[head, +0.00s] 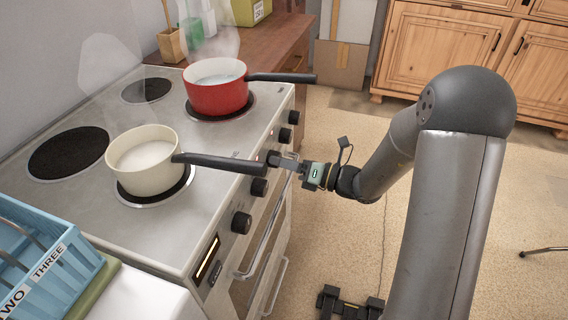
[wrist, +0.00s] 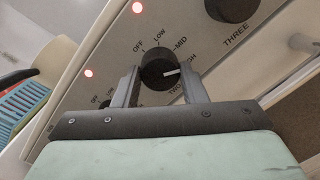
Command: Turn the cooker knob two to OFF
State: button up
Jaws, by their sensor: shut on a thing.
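Knob two (wrist: 157,66) is a dark round knob on the cooker's front panel, with OFF, LOW, MID and HIGH around it. Its white pointer line points right, close to the partly hidden HIGH label, away from OFF at upper left. My gripper (wrist: 159,78) is shut on this knob, one finger on each side. The TWO label below the knob is partly covered by the fingers. In the head view my gripper (head: 279,162) reaches the panel from the right, at a middle knob.
Knob three (wrist: 232,8) is beside it. Red lights glow on the panel. A blue crate (head: 85,270) stands at left.

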jog(key=n+b, duration=0.1)
jog(key=n, duration=0.2)
jog(key=shift+f+n, duration=0.15)
jog(key=shift+n, duration=0.25)
jog(key=n+b, duration=0.2)
jog(key=n, duration=0.1)
jog(key=shift+f+n+y, duration=0.1)
jog(key=shift+n+y, duration=0.3)
jog(key=n+b, duration=0.5)
jog(key=n, duration=0.2)
jog(key=shift+w+d+f+g, duration=0.1)
jog(key=shift+g, duration=0.2)
jog(key=n+g+b, duration=0.1)
jog(key=n+b, duration=0.5)
jog(key=shift+n, duration=0.3)
jog(key=n+b, duration=0.3)
jog(key=n, duration=0.1)
jog(key=shift+w+r+b, duration=0.1)
jog(key=shift+r+b, duration=0.1)
jog(key=shift+b, duration=0.15)
jog(key=shift+n, duration=0.3)
jog(key=o, duration=1)
jog(key=shift+r, duration=0.1)
jog(key=shift+c, duration=0.2)
